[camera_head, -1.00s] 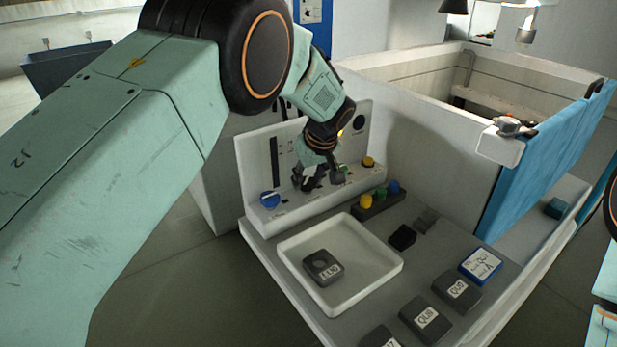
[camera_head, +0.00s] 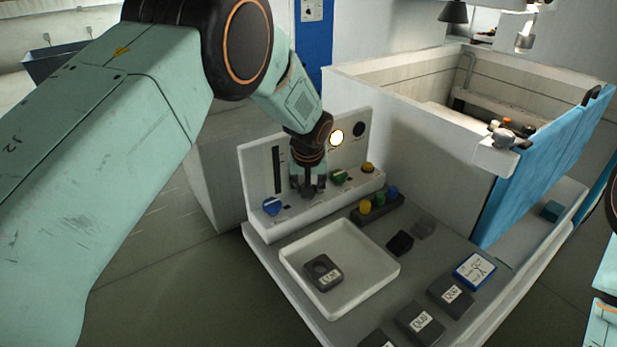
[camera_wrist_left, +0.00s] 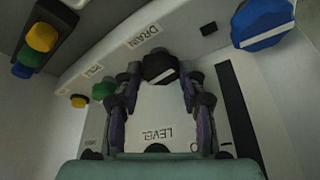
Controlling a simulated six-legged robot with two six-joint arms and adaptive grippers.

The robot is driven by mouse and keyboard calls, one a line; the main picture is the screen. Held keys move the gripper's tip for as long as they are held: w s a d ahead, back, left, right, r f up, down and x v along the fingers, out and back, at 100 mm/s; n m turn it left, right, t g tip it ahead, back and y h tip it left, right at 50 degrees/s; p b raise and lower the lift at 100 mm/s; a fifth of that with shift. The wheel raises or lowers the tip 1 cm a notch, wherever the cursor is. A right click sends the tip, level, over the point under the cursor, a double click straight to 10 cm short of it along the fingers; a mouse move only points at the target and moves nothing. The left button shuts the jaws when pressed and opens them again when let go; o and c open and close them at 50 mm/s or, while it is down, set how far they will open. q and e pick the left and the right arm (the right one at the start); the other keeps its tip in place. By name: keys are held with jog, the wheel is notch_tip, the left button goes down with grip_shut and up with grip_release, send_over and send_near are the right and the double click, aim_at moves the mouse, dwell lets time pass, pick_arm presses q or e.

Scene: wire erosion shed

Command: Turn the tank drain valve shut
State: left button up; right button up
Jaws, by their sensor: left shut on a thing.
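The drain valve is a black knob with a white line across it (camera_wrist_left: 158,68), below the DRAIN label in the left wrist view. My left gripper (camera_wrist_left: 165,78) is shut on this knob, one finger on each side. In the head view my left gripper (camera_head: 308,187) points down at the control panel (camera_head: 255,165), between a blue knob (camera_head: 271,206) and a green knob (camera_head: 340,177). The drain knob is mostly hidden there by the fingers. My right gripper is not in view.
A yellow knob (camera_head: 367,167) sits right of the green one. In front are a button box (camera_head: 377,202), a white tray (camera_head: 392,272) holding a dark labelled block (camera_head: 323,272), and several more blocks. A walled tank (camera_head: 400,100) with a blue door (camera_head: 550,160) stands behind right.

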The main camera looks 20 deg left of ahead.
pick_arm(q)
jog(key=shift+w+a+r+m+h+p, duration=0.1)
jog(key=shift+m+h+p, duration=0.1)
jog(key=shift+m+p, duration=0.4)
jog(key=shift+r+m+h+p, duration=0.1)
jog(key=shift+m+h+p, duration=0.1)
jog(key=shift+m+p, duration=0.35)
jog(key=o, duration=1.2)
jog(key=shift+s, duration=0.2)
jog(key=shift+c, duration=0.2)
jog(key=shift+f, duration=0.1)
jog(key=shift+w, duration=0.1)
